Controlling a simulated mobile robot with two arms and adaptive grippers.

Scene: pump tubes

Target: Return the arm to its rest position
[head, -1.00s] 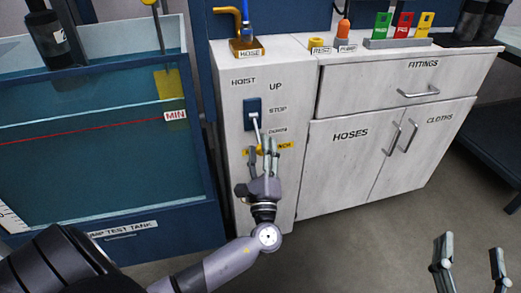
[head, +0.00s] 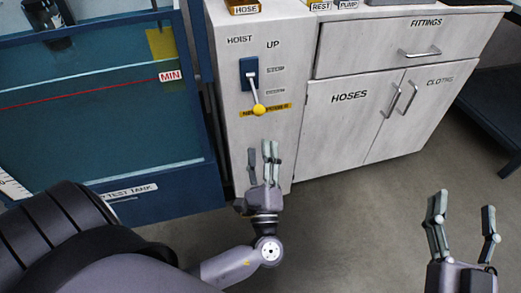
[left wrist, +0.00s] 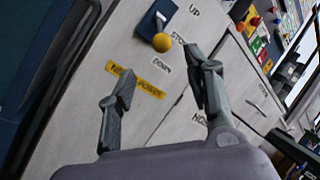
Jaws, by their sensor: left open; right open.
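My left gripper (head: 262,163) is open and empty in the head view, in front of the lower part of the white hoist panel (head: 236,152). The hoist lever (head: 256,95) has a yellow knob and points down from its blue plate, with the knob near the yellow label strip. The gripper's fingertips are below the knob and apart from it. In the left wrist view the knob (left wrist: 161,42) shows beyond the open fingers (left wrist: 160,98). My right gripper (head: 462,222) is open and empty at the lower right of the head view, over the floor.
The blue pump test tank (head: 150,205) stands at the left, close beside the hoist panel. The white cabinet (head: 335,145) with a FITTINGS drawer (head: 345,52) and HOSES and CLOTHS doors is to the right. Bare grey floor (head: 350,235) lies between the two grippers.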

